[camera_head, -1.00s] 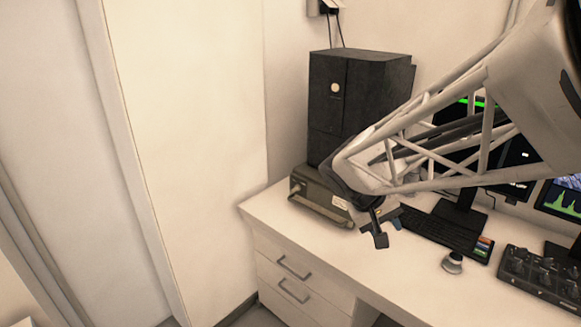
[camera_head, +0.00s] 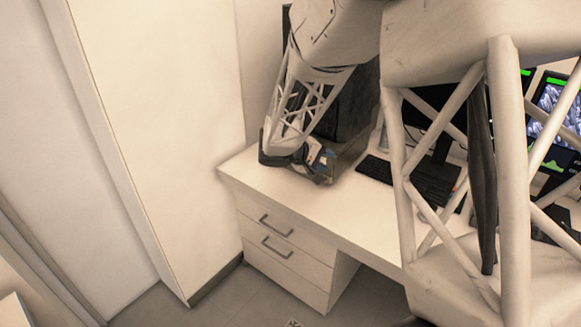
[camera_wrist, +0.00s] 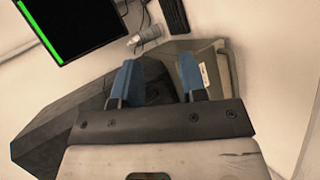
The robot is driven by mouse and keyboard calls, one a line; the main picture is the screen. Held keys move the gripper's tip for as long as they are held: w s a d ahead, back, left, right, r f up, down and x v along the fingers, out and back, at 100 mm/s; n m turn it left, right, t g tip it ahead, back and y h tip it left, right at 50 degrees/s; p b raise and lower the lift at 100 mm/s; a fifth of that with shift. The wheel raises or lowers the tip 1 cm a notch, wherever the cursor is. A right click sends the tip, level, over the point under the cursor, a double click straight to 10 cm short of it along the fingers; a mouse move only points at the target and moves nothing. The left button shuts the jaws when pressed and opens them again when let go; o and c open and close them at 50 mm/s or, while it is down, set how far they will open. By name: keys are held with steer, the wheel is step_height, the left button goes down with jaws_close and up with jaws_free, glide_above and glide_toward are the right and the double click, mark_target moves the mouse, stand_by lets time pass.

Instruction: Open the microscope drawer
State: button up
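The white desk has a drawer unit (camera_head: 290,275) at its left end, in the head view. An upper drawer with a grey bar handle (camera_head: 276,226) and a lower drawer with a similar handle (camera_head: 277,248) both look closed. My gripper (camera_head: 324,168) is above the desk top, up and to the right of both handles and apart from them. In the wrist view my gripper (camera_wrist: 157,78) has its two blue fingers spread with nothing between them. No drawer or handle shows in the wrist view.
A black tower (camera_head: 352,110) and a low olive box (camera_head: 352,155) stand at the desk's back, partly hidden by my arm. A keyboard (camera_head: 425,180) lies right of them. A tall white panel (camera_head: 160,130) stands left.

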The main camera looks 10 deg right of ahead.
steer(key=w+a+f+n+t+h, duration=0.1)
steer(key=w+a+f+n+t, duration=0.3)
steer(key=w+f, duration=0.55)
steer(key=n+t+y, duration=0.1)
steer(key=t, duration=0.2)
glide_toward(292, 170)
steer(key=x, duration=0.3)
steer(key=shift+f, duration=0.15)
steer(key=shift+x, duration=3.85)
jaws_close()
